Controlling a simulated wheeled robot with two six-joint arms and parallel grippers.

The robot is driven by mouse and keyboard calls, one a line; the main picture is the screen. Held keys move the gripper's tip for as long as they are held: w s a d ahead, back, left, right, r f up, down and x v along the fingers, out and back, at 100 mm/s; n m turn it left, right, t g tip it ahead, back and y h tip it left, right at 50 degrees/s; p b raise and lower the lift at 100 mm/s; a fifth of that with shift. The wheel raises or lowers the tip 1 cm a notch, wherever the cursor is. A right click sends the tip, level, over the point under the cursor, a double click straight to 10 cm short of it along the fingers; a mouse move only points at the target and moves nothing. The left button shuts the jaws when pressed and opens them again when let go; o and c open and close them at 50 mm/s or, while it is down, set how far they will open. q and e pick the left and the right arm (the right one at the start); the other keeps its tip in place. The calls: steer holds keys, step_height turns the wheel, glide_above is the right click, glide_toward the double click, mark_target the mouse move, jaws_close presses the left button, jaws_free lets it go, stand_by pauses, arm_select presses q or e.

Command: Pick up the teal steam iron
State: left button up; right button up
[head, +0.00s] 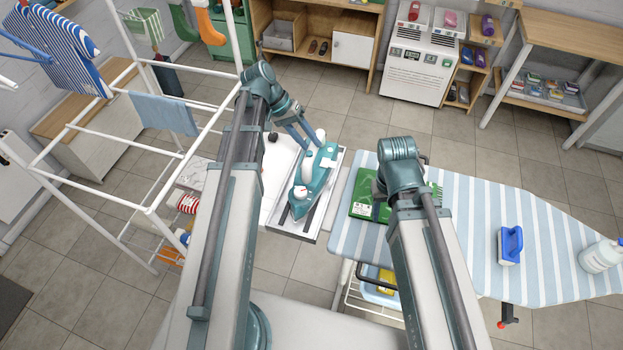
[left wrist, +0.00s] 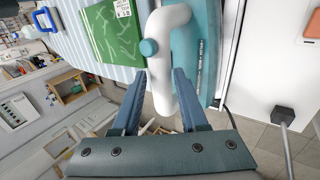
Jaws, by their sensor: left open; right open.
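The teal steam iron (head: 325,178) rests on a pale, dark-lined stand (head: 314,219) left of the ironing board. It has a white handle and white parts on top. In the left wrist view, its white handle (left wrist: 171,18) with a round teal knob curves down between the open fingers. My left gripper (head: 308,143) is at the iron's far end; its two fingers also show in the left wrist view (left wrist: 158,74). They are apart, and I cannot tell whether they touch the handle. My right arm reaches over the ironing board; its fingers are hidden behind the wrist.
The striped ironing board (head: 465,235) holds a green packet (head: 364,196), a blue brush (head: 510,244) and a white bottle (head: 600,256). A white drying rack (head: 150,212) with hanging cloths stands at left. Shelves and a white cabinet (head: 420,70) line the back; tiled floor lies between.

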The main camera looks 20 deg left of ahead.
mark_target(318, 165)
arm_select(q)
steer(key=shift+d+f, duration=0.25)
steer(key=shift+f, duration=0.25)
steer(key=shift+r, duration=0.1)
arm_select(e)
steer(key=shift+f, duration=0.4)
arm_select(q)
steer(key=b+x, duration=0.4)
steer(key=shift+s+f, duration=0.2)
steer(key=shift+f, duration=0.1)
arm_select(e)
step_height(318, 165, down, 4)
steer(key=shift+r, duration=0.1)
arm_select(q)
steer(key=shift+d+f+b, duration=0.3)
steer(key=shift+f+b, duration=0.05)
arm_select(e)
steer(key=shift+f, duration=0.35)
arm_select(q)
steer(key=shift+r, duration=0.1)
arm_select(e)
steer(key=shift+r, duration=0.1)
arm_select(q)
jaws_close()
